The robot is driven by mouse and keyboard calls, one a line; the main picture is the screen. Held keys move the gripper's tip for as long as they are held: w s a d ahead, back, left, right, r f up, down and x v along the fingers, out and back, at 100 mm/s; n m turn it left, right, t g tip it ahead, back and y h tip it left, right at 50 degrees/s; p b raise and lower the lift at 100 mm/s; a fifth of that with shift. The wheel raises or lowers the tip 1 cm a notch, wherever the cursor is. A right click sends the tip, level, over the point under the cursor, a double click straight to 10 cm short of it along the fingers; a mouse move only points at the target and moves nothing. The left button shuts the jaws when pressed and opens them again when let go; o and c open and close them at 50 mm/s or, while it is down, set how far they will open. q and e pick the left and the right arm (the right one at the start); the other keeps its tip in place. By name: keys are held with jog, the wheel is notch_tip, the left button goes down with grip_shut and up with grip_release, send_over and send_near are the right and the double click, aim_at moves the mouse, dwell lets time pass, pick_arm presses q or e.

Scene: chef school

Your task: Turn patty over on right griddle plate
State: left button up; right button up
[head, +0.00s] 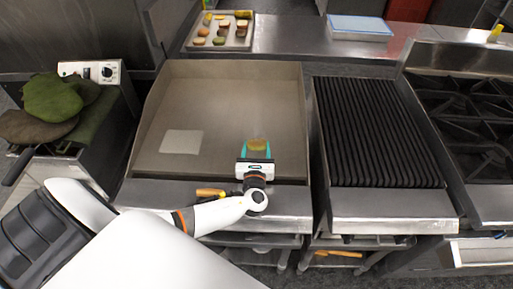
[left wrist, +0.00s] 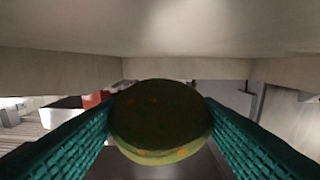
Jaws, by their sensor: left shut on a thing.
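The patty (head: 258,144), greenish-brown and round, is between the teal fingers of my left gripper (head: 257,152), over the right part of the flat griddle plate (head: 215,95). In the left wrist view the patty (left wrist: 160,118) fills the gap between both fingers (left wrist: 160,135), with orange specks on its greenish face. My left gripper is shut on it. I cannot tell whether the patty touches the plate. The ribbed grill plate (head: 375,130) to the right is empty. My right gripper is not in view.
A pale square patch (head: 181,142) lies on the griddle's left side. A yellow-handled tool (head: 210,192) lies at the front ledge, beside my left arm. A food tray (head: 219,38) stands behind. A fryer with green cloth-like items (head: 60,97) is left, a burner stove (head: 475,110) right.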

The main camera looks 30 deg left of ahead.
pick_arm(q)
jog(key=o, duration=1.1)
